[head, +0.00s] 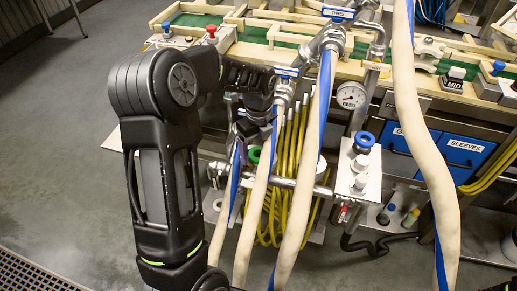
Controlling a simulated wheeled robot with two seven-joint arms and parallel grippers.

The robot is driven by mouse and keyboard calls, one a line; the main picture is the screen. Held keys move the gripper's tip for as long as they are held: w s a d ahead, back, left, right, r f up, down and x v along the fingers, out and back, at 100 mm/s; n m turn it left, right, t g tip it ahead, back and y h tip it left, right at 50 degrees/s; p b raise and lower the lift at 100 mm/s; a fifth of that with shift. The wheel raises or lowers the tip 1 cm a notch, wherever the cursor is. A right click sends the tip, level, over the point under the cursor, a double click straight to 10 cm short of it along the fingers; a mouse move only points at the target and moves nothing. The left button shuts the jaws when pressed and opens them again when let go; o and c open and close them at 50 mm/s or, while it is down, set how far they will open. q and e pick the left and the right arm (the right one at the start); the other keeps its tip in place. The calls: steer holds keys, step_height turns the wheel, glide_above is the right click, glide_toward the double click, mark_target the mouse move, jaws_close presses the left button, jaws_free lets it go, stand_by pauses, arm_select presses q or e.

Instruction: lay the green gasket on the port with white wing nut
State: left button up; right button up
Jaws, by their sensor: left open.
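A green ring-like piece (254,154), which looks like the green gasket, shows low behind the hoses, partly hidden. My left arm reaches in from the left, and my left gripper (250,132) points down just above the green piece. The gripper is open; its fingers are dark and partly hidden by a hose, and I cannot tell whether they touch the piece. On a metal plate (344,187) to the right stand a blue-topped fitting (363,140) and white-topped fittings (360,163). I cannot make out which port bears the white wing nut. My right gripper is not in view.
Thick cream-and-blue hoses (311,150) cross in front of the work area, and another (425,140) hangs farther right. Yellow tubes (290,165) bunch behind them. A pressure gauge (350,94) and a wooden-railed green conveyor (255,35) lie behind. Open floor (60,130) is at left.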

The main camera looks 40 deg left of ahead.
mark_target(259, 153)
arm_select(q)
steer(key=shift+r, duration=0.1)
step_height(259, 153, up, 12)
stand_by(0.5)
